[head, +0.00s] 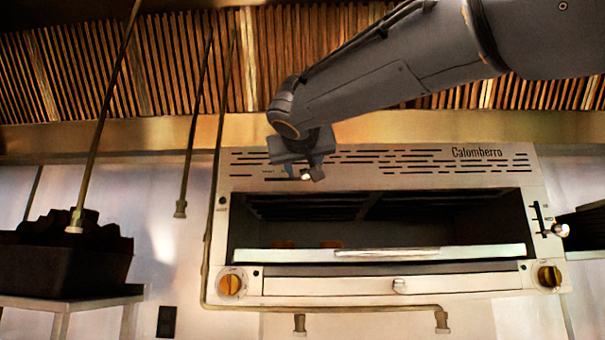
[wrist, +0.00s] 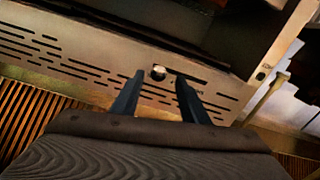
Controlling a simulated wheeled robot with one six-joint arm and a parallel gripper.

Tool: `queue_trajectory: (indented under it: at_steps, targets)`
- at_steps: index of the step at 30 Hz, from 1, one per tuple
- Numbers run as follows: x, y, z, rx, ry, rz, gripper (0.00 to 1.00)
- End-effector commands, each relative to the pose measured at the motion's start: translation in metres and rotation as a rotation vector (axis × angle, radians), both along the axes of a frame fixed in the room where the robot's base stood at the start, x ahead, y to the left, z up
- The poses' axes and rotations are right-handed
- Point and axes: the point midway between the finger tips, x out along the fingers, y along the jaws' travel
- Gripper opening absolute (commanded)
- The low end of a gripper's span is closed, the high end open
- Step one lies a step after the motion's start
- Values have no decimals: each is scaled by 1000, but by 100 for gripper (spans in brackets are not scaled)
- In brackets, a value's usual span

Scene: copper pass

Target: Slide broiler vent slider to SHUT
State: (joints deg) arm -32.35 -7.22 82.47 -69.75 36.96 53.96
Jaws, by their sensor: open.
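The broiler (head: 400,181), marked "Calomberro", has vent slots along its upper front. A small pale round knob (head: 306,177) sits at the right end of a short horizontal slot there in the head view; I take it as the vent slider. Its labels are too small to read. My gripper (head: 304,173) is at this knob, hiding part of the panel around it. In the wrist view the knob (wrist: 158,72) lies between the tips of my open gripper (wrist: 158,77), nearer the left finger, with the slot running to the right. I cannot tell whether either finger touches it.
A second knob (head: 560,230) stands by a vertical slot at the broiler's right side. The broiler's mouth is open below, with a pale handled rack front (head: 450,253). Yellow dials (head: 230,285) sit lower down. Thin rods (head: 190,140) hang at left, near a dark container (head: 60,265).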

Motion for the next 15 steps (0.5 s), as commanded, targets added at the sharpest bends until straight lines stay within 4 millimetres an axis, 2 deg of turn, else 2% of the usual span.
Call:
queue_trajectory:
  at_steps: [3,7,15]
  targets:
    - [21,-4,1,-1,3,-6,41]
    - [36,-3,0,-2,3,-4,41]
    - [46,-2,-1,-1,2,0,41]
